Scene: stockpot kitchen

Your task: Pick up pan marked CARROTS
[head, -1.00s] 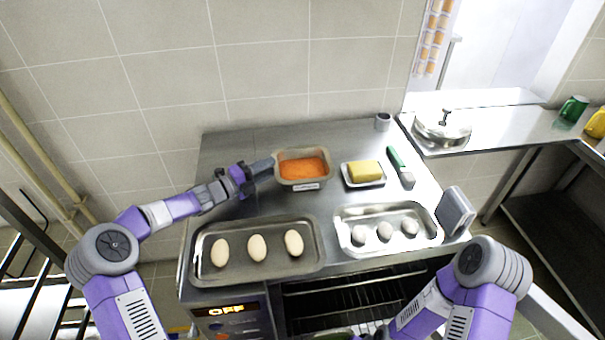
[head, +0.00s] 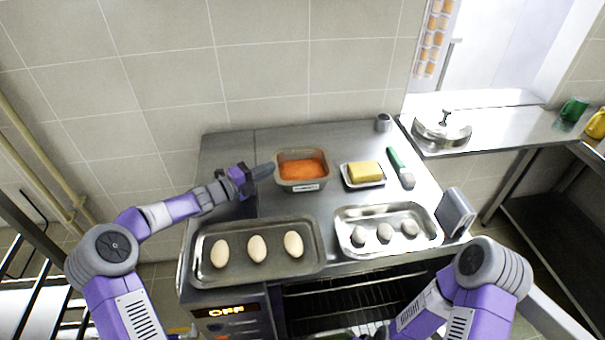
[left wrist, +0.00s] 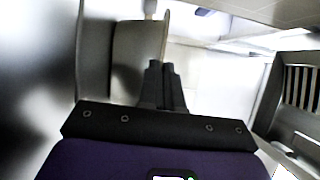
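The carrot pan (head: 287,183) is a grey rectangular pan of shredded orange carrot with a small white label on its front; the lettering is too small to read. It stands at the back of the steel worktop.
A yellow block on a white dish (head: 364,185) and a green-handled tool (head: 397,162) lie right of the pan. In front are an egg tray (head: 207,272) and a silver tray (head: 352,214) with grey ovals. The tiled wall is behind.

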